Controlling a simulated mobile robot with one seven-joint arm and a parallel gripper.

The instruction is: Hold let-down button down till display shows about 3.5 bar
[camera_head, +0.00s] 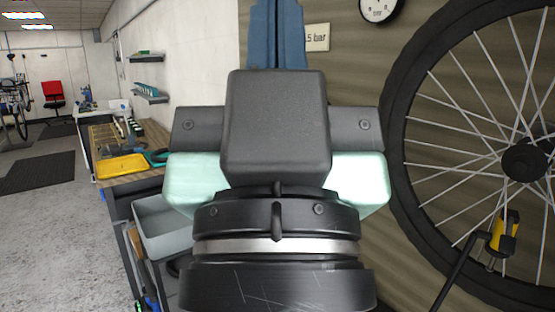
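My gripper (277,22) fills the middle of the view, seen from behind, with its two blue fingers pointing up and away. The fingers lie side by side with no clear gap, so it looks shut. Their tips are cut off by the top edge. A round white gauge (380,8) with a black rim shows at the top, right of the fingers. Only its lower part is in view and I cannot read it. I see no let-down button.
A large bicycle wheel (525,160) stands close at the right, with a yellow and black tool (503,232) by its spokes. A workbench (125,180) with a yellow tray (121,167) and a grey bin (165,228) are at the left. Open floor (55,235) lies farther left.

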